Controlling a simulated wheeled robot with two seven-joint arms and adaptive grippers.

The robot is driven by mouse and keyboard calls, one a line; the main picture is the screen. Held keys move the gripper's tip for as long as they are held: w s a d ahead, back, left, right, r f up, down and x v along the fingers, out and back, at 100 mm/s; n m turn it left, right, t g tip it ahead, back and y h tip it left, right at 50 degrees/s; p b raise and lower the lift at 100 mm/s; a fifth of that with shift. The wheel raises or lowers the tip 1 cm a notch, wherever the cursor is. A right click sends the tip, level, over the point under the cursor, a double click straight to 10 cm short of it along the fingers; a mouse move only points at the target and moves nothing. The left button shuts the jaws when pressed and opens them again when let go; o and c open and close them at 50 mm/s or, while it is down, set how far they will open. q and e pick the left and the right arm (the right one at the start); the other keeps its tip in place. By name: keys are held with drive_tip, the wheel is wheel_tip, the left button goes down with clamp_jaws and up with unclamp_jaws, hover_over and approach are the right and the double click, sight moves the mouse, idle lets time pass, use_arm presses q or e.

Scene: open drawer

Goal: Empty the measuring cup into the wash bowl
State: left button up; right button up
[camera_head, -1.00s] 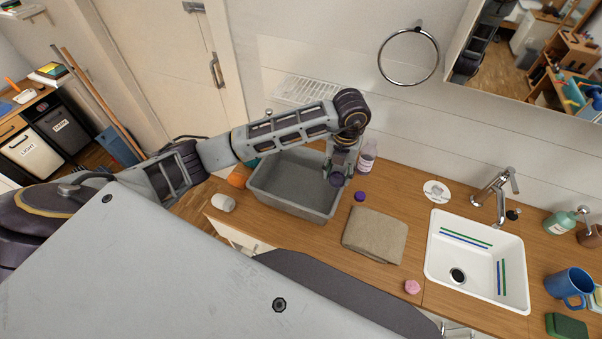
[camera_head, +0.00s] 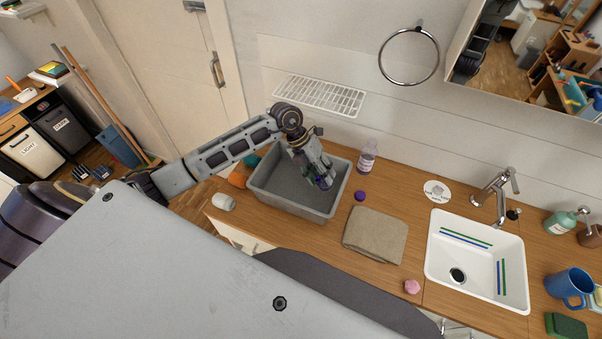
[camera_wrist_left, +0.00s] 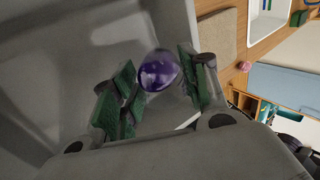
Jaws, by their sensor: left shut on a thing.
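The grey wash bowl (camera_head: 264,178) is a rectangular tub on the wooden counter. My left gripper (camera_head: 324,180) reaches down over its right half, fingers at or inside the rim. In the left wrist view the green-padded fingers of the gripper (camera_wrist_left: 155,92) are shut on a small, glossy purple thing, which I take as the measuring cup (camera_wrist_left: 158,70). The bowl's grey wall (camera_wrist_left: 60,40) fills the left of that view. Whether the cup is tilted or holds anything, I cannot tell. My right gripper is not in view.
Right of the bowl stand a clear bottle (camera_head: 367,157) and a purple cap (camera_head: 360,196). A folded beige towel (camera_head: 375,234) lies between the bowl and the white sink (camera_head: 438,263). A white jar (camera_head: 223,202) stands at the bowl's front left.

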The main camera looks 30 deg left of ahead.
use_arm(q)
drive_tip(key=shift+a+r+h, duration=0.25)
drive_tip(key=shift+a+h, duration=0.35)
drive_tip(key=shift+a, duration=0.05)
drive_tip(key=shift+a+r+h, duration=0.2)
drive_tip(key=shift+a+h, duration=0.2)
drive_tip(key=shift+h, duration=0.5)
drive_tip(key=shift+a+r+h, duration=0.15)
drive_tip(key=shift+h, duration=0.45)
drive_tip(key=shift+a+r+h, duration=0.1)
drive_tip(key=shift+h, duration=0.5)
drive_tip(key=shift+a+r+t+h, duration=0.1)
drive_tip(key=shift+t+h, duration=0.05)
drive_tip(key=shift+h, duration=0.45)
drive_tip(key=shift+a+r+t+h, duration=0.1)
drive_tip(key=shift+t+h, duration=0.05)
drive_tip(key=shift+h, duration=0.45)
drive_tip(key=shift+a+h, duration=0.1)
drive_tip(key=shift+h, duration=0.2)
drive_tip(key=shift+a, duration=0.15)
drive_tip(key=shift+s+a+h+b, duration=0.1)
drive_tip(key=shift+a+h+b, duration=0.4)
drive_tip(key=shift+h, duration=0.6)
